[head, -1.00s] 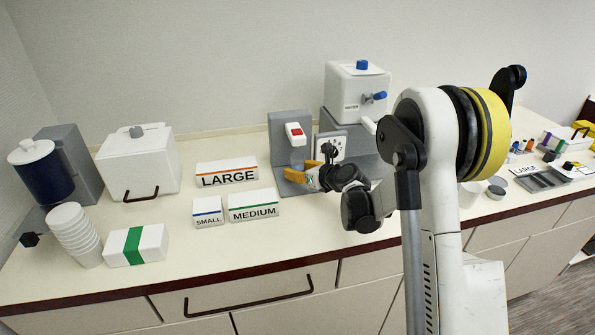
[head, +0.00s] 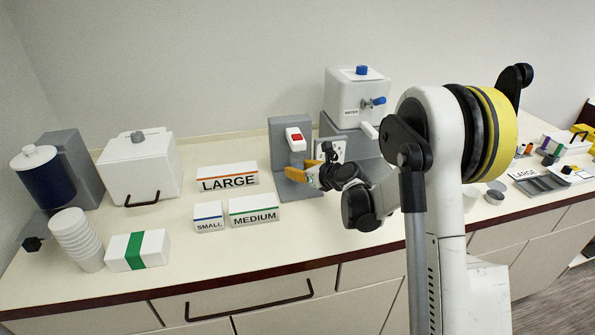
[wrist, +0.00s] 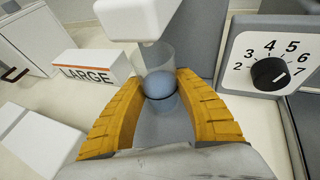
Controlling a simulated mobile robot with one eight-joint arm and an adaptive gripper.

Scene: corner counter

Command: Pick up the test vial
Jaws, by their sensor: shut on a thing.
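The test vial (wrist: 158,60) is a clear, see-through cylinder, seen in the wrist view between the yellow fingers of my gripper (wrist: 160,105). A dark ring and a rounded bluish shape show at its lower part. My gripper is shut on the vial, with one finger on each side. The vial stands under the white spout of a dispenser (wrist: 138,18). In the head view my gripper (head: 313,174) is in front of the grey dispenser stand with the red button (head: 297,138); the vial is too small to make out there.
A dial panel (wrist: 270,62) numbered around a black knob stands close to the right of my gripper. The LARGE box (head: 228,178), MEDIUM box (head: 254,209) and SMALL box (head: 209,216) stand to the left. The counter's front middle is clear.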

